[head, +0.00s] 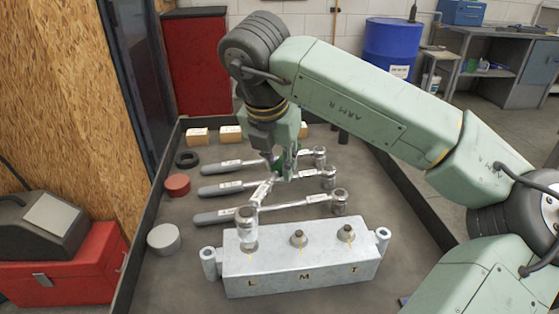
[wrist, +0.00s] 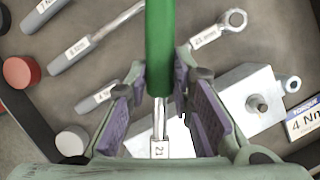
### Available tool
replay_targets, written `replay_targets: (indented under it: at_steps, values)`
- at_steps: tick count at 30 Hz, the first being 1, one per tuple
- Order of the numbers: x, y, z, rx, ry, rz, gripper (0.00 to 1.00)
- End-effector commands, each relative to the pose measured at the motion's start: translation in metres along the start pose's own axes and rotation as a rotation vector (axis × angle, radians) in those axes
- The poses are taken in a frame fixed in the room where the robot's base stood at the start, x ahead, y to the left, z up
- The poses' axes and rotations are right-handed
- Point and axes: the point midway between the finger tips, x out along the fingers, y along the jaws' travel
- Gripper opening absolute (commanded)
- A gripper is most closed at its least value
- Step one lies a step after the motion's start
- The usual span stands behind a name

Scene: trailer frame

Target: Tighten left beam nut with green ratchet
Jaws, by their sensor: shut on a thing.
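The metal beam block (head: 300,272) stands on the bench, marked L, M and T along its front. My gripper (head: 283,172) is above the bench behind it, shut on the green ratchet handle (wrist: 160,45). The ratchet's shaft, with a white tag (wrist: 160,148), slants down from the gripper to the left. Its silver socket head (head: 246,222) is over the L position and hides the left nut; I cannot tell how fully it is seated. The M nut (head: 298,238) and T nut (head: 346,234) are uncovered.
Several grey-handled ratchets (head: 222,187) lie behind the block, close under my gripper. A red cylinder (head: 177,185), a grey cylinder (head: 164,240) and a black ring (head: 187,159) are at the left. A torque label (wrist: 303,118) lies beside the block. Raised edges border the bench.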

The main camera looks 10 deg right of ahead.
Motion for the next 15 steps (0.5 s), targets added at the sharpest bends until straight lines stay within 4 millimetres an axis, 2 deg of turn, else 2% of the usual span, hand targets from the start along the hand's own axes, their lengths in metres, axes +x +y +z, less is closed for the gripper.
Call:
replay_targets:
  at_steps: [15]
  values:
    - [0.01,0.0,-0.004,0.0,-0.001,0.001,0.0]
